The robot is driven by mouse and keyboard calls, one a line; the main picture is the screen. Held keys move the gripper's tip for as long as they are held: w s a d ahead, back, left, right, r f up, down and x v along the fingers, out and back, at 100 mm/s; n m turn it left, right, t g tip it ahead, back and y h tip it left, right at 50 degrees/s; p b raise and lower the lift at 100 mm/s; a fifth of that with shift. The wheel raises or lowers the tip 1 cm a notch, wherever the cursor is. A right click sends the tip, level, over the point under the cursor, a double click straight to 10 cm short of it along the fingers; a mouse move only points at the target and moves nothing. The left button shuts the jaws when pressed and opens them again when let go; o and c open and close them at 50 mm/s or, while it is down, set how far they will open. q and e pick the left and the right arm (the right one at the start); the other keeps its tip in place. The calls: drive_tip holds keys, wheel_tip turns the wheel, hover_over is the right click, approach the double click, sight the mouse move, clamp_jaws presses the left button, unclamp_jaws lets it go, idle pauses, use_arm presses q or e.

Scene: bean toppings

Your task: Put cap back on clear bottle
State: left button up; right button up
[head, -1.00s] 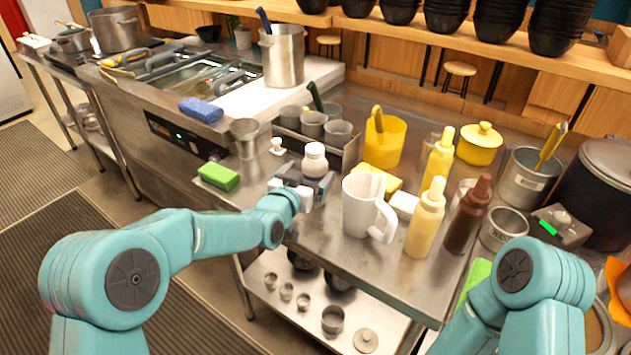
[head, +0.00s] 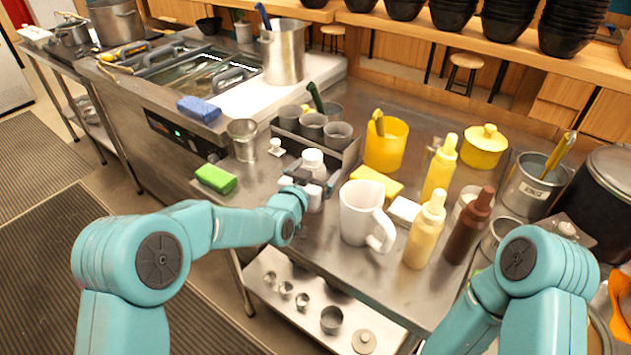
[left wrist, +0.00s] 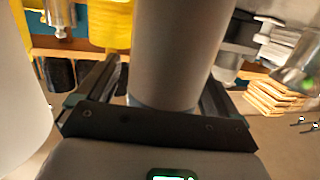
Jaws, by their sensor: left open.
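The clear bottle (head: 313,160) looks pale and whitish and stands upright near the front edge of the steel counter. A small white knobbed piece (head: 276,147), which looks like the cap, sits apart on the counter to its left. My left gripper (head: 317,184) is open at the bottle, with its fingers on either side of the lower body. In the left wrist view the bottle's blurred grey body (left wrist: 178,50) stands between the two fingers. Whether they touch it is unclear. The bottle's top is outside that view. My right gripper is not in view.
A white pitcher (head: 358,215) stands close to the right of my left gripper. A rack of grey cups (head: 312,126) is right behind the bottle. A green sponge (head: 216,179) lies left. A yellow sponge (head: 376,182) and sauce bottles (head: 426,230) are on the right.

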use_arm(q)
drive_tip(key=shift+w+f, duration=0.25)
drive_tip(key=shift+w, duration=0.15)
drive_tip(key=shift+s+r, duration=0.25)
drive_tip(key=shift+s, duration=0.1)
drive_tip(key=shift+w+a+f, duration=0.1)
drive_tip(key=shift+w+f, duration=0.05)
drive_tip(key=c, duration=1.5)
drive_tip(key=shift+r, duration=0.2)
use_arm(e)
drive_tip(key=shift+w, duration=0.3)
use_arm(q)
drive_tip(key=shift+r, duration=0.25)
wheel_tip(320, 180, up, 19)
drive_tip(key=shift+r+p, duration=0.2)
drive_tip(key=shift+p, duration=0.15)
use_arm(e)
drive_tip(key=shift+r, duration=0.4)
